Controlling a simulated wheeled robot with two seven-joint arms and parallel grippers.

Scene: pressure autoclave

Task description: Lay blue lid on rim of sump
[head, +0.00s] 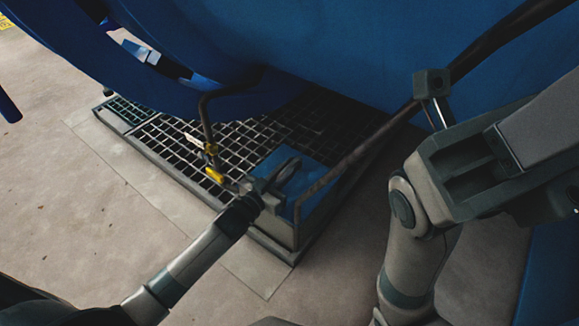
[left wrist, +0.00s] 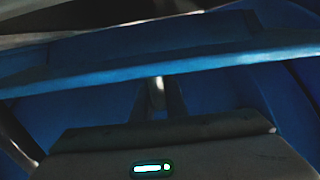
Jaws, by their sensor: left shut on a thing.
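The blue lid (head: 322,178) is at the near right end of the sump, over the grating and close to the rim. My left gripper (head: 283,178) is shut on the lid, at a dark part on its top. In the left wrist view the lid (left wrist: 160,66) spans the picture as a blue band in front of my left gripper (left wrist: 158,100). The sump's grey rim (head: 178,172) frames the dark grating. Whether the lid touches the rim is hard to tell. My right arm is at the right; its gripper's jaws are not clear.
A yellow-handled valve (head: 214,175) on a thin pipe stands beside the lid. A sloping pipe (head: 350,158) passes close to the lid's right side. The large blue vessel (head: 330,50) hangs above. Concrete floor (head: 70,190) at the left is clear.

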